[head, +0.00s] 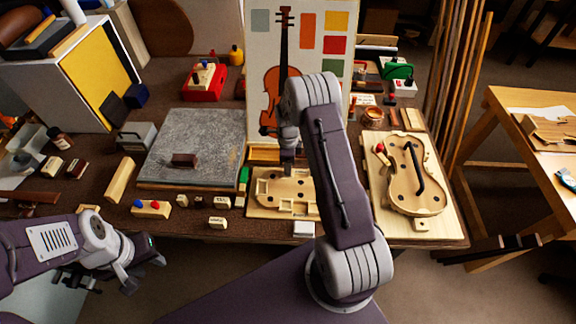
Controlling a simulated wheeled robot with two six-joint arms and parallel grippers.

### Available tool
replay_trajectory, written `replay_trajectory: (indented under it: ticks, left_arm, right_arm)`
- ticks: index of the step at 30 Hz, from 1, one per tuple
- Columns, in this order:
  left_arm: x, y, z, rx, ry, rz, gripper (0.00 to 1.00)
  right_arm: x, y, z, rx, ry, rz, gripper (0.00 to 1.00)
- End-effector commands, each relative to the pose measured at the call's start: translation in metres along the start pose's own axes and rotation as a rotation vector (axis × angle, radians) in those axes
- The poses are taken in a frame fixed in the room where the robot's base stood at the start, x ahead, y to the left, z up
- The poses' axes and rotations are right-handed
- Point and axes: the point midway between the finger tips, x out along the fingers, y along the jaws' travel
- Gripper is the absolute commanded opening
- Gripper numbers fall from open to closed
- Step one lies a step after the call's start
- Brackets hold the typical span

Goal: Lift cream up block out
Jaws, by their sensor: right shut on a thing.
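My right gripper (287,156) points down over the back of the mould. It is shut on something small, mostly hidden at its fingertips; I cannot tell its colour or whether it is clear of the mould. Several small cream blocks stand left of the mould, one (218,223) at the front edge; their lettering is too small to read. My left gripper (143,273) is open and empty, low in front of the bench.
A grey stone slab (200,135) with a dark block on it lies left of the mould. A violin picture board (262,60) stands behind. A violin body on a pale board (452,228) lies to the right. A white block (304,229) sits in front of the mould.

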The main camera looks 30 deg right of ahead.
Motion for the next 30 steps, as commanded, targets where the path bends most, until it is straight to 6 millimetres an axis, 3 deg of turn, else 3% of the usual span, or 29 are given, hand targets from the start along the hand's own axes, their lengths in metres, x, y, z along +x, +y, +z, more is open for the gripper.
replay_trajectory:
  ticks: [30]
  left_arm:
    - [-0.042, 0.001, -0.004, 0.000, 0.000, 0.000, 0.36]
  right_arm:
    - [-0.052, 0.000, 0.000, 0.000, 0.000, 0.000, 0.00]
